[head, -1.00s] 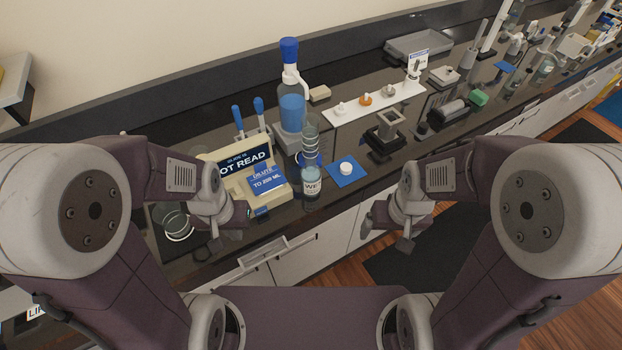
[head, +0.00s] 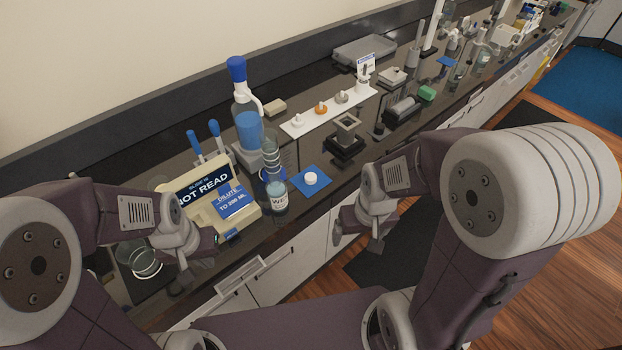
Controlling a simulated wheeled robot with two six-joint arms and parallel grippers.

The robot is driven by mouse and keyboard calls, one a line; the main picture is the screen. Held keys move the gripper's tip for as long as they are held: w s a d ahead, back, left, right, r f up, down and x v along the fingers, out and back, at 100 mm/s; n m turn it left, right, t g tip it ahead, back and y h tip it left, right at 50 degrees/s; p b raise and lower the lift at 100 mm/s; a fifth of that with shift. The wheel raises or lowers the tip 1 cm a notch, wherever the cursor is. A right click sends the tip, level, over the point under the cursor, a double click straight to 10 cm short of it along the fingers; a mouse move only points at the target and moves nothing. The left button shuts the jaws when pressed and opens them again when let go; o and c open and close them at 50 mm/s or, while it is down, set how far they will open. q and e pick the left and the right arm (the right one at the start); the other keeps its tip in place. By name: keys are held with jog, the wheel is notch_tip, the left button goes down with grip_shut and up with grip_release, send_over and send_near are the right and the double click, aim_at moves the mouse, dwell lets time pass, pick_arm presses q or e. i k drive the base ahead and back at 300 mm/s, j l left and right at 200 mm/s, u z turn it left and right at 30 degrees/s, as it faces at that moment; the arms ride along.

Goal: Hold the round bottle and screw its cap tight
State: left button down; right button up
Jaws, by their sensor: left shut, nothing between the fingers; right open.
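A small clear round bottle with a white label (head: 279,202) stands upright near the front edge of the bench. Its mouth is hard to make out against the glassware behind it. A white cap (head: 311,178) lies on a blue square mat (head: 325,186), to the right of the bottle and apart from it. My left gripper (head: 200,254) is shut and empty at the bench's front edge, left of the bottle. My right gripper (head: 357,232) is open and empty in front of the bench, right of the bottle and mat. Neither gripper touches the bottle or the cap.
A beige box with a "NOT READ" sign (head: 203,184) stands left of the bottle. A blue-capped wash bottle (head: 247,125) stands behind it. A glass beaker (head: 138,258) is at far left. A white strip (head: 330,113) with small knobs and a dark square stand (head: 345,139) lie behind the mat.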

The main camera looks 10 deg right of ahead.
aim_at(276, 189)
jog(key=i+l+u, duration=0.2)
jog(key=l+u, duration=0.2)
jog(key=i+l+u, duration=0.15)
jog(key=l+u, duration=0.2)
jog(key=i+l+u, duration=0.1)
jog(key=l+u, duration=0.3)
jog(key=l, duration=0.15)
jog(key=l+u, duration=0.4)
jog(key=i+l, duration=0.05)
jog(key=l, duration=0.05)
